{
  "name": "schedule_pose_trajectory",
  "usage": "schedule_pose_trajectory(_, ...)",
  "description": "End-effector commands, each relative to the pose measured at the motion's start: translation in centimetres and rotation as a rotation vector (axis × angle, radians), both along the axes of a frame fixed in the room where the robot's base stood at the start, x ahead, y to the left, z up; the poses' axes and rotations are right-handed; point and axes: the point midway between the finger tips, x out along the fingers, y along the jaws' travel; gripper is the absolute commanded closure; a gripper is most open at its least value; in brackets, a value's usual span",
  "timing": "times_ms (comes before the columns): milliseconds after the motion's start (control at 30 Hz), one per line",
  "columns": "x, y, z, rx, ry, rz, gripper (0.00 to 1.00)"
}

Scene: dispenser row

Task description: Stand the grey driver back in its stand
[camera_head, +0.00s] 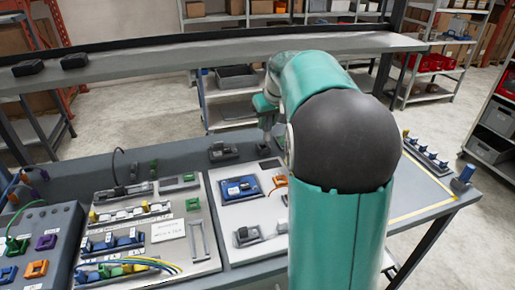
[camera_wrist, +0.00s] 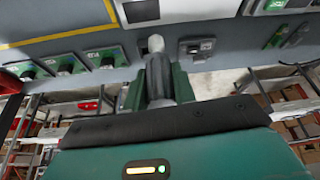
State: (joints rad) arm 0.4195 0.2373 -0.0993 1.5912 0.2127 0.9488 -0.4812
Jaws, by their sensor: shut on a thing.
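My gripper (camera_wrist: 158,88) shows in the wrist view with its green fingers closed around the dark grey driver (camera_wrist: 157,72). The driver's pale rounded end (camera_wrist: 155,43) points away from the palm. In the head view my gripper (camera_head: 266,112) is above the back of the bench, partly hidden by my arm, and the driver is hard to make out there. A dark block (camera_head: 222,152) with a small raised part stands on the bench left of my gripper; I cannot tell whether it is the driver's stand.
A white panel (camera_head: 232,215) holds a blue unit (camera_head: 240,188). A left panel (camera_head: 180,245) carries connectors and cables. A long raised shelf (camera_head: 200,50) runs behind the bench with two dark items on it. My arm hides much of the bench's right half.

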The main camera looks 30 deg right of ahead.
Motion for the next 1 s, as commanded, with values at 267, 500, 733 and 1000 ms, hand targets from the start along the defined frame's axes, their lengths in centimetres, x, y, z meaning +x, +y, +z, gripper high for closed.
schedule_pose_trajectory(267,3.6,-2.5,-2.1,0.0,0.002,-0.01,1.0)
schedule_pose_trajectory(500,8.0,-4.7,-4.2,-0.001,0.0,-0.009,1.0)
schedule_pose_trajectory(733,10.9,-6.2,-8.2,0.0,0.0,-0.008,1.0)
schedule_pose_trajectory(1000,12.5,-6.9,-10.1,0.0,0.0,-0.005,1.0)
